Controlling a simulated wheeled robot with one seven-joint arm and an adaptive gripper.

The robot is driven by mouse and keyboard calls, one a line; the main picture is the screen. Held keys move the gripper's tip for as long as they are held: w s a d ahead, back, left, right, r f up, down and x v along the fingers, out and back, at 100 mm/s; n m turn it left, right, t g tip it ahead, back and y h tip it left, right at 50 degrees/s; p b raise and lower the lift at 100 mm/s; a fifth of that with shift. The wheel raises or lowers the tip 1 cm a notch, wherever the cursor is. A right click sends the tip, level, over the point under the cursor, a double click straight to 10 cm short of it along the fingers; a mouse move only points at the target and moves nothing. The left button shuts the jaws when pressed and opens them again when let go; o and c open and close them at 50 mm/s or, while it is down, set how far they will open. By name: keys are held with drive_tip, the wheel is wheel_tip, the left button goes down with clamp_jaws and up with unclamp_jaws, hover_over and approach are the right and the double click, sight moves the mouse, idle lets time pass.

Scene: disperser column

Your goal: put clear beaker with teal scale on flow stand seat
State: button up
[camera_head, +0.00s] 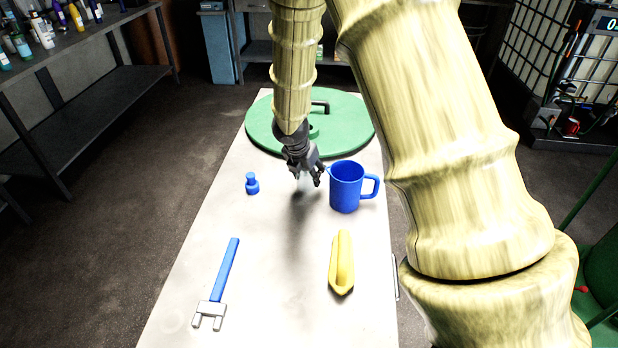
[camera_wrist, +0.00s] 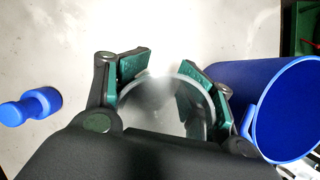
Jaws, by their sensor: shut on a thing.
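My gripper (camera_head: 307,176) hangs over the middle of the pale table, just left of the blue pitcher. In the wrist view my gripper (camera_wrist: 162,76) has its green-padded fingers closed on the sides of a round clear beaker (camera_wrist: 157,98). Its rim shows as a pale arc between the fingers. The teal scale cannot be made out, and my gripper hides the beaker's lower part. In the head view the beaker is barely visible below the fingers. I cannot tell whether it touches the table. I cannot pick out the flow stand seat in either view.
The blue pitcher (camera_head: 346,187) stands close to the right of my gripper. A small blue stopper-like piece (camera_head: 252,184) stands to the left. A large green disc (camera_head: 262,128) lies behind. A blue-handled tool (camera_head: 225,270) and a yellow piece (camera_head: 342,264) lie in front. The table's front middle is clear.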

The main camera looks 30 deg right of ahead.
sight(308, 179)
drive_tip(key=shift+w+d, duration=0.2)
drive_tip(key=shift+w, duration=0.1)
drive_tip(key=shift+w+d+f, duration=0.1)
drive_tip(key=shift+f, duration=1.65)
drive_tip(key=shift+f, duration=0.15)
drive_tip(key=o, duration=1.2)
